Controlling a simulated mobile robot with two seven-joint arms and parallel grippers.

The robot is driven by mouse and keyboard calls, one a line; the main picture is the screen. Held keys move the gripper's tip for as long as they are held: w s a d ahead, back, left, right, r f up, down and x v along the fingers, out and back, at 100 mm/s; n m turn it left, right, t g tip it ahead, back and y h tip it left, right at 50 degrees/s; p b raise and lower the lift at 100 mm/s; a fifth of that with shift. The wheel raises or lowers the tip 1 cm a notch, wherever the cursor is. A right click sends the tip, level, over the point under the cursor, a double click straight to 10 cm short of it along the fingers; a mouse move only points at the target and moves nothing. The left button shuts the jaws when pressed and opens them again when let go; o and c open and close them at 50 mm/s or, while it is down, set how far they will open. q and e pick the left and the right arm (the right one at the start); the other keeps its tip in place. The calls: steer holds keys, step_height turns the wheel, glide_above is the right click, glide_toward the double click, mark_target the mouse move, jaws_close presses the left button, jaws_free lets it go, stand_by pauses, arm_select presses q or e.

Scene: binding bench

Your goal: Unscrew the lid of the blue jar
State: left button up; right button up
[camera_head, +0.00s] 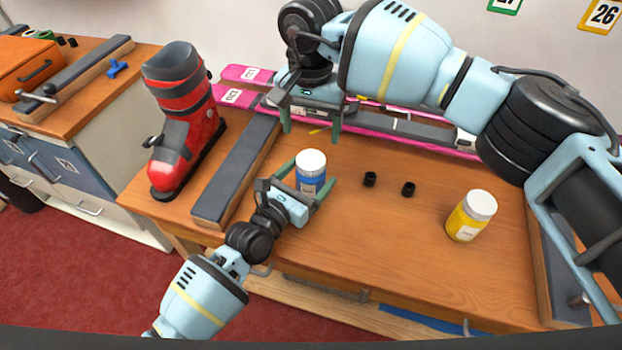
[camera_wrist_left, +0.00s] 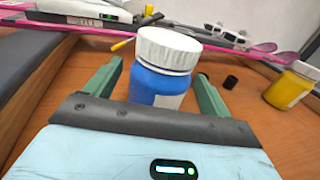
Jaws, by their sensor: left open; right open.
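The blue jar (camera_head: 311,178) with its white lid (camera_head: 311,161) stands upright on the wooden bench. In the left wrist view the blue jar (camera_wrist_left: 160,86) and its white lid (camera_wrist_left: 168,48) are between the open fingers. My left gripper (camera_head: 306,180) is open, with a green finger on either side of the jar's body; contact cannot be made out. The left gripper also shows in the left wrist view (camera_wrist_left: 158,92). My right gripper (camera_head: 311,122) is open and empty, pointing down above the bench behind the blue jar, apart from the lid.
A yellow jar (camera_head: 465,220) with a white lid stands to the right. Two small black caps (camera_head: 370,179) (camera_head: 408,189) lie between the jars. A red ski boot (camera_head: 187,120) and a grey-topped bar (camera_head: 237,170) are at left. Pink skis (camera_head: 400,132) lie along the back.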

arm_select(q)
steer(key=shift+x, duration=0.95)
